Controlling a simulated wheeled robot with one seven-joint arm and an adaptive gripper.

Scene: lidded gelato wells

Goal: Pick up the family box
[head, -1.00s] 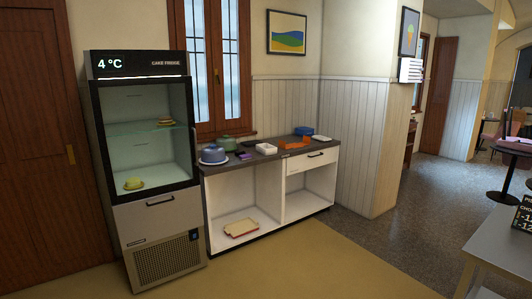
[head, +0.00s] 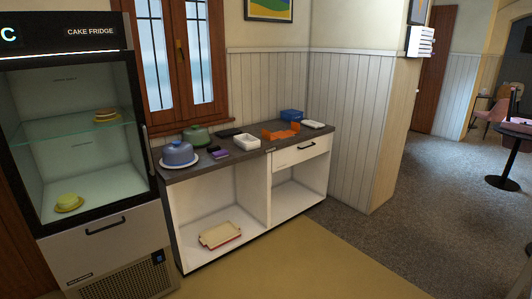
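No box in the head view carries a readable label, so I cannot tell which is the family box. On the counter (head: 190,170) stand a small white box (head: 246,140) in the middle, a blue box (head: 291,116) at the back right and an orange open item (head: 280,132) in front of the blue one. A flat white item (head: 313,124) lies at the right end. A flat cream and red item (head: 220,235) lies on the lower shelf. My gripper is not in view.
A blue dome (head: 178,153) on a white plate, a green lidded pot (head: 196,135) and small dark and purple items stand at the counter's left. The cake fridge (head: 100,215) stands left of the counter. The yellowish floor (head: 285,262) in front is clear.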

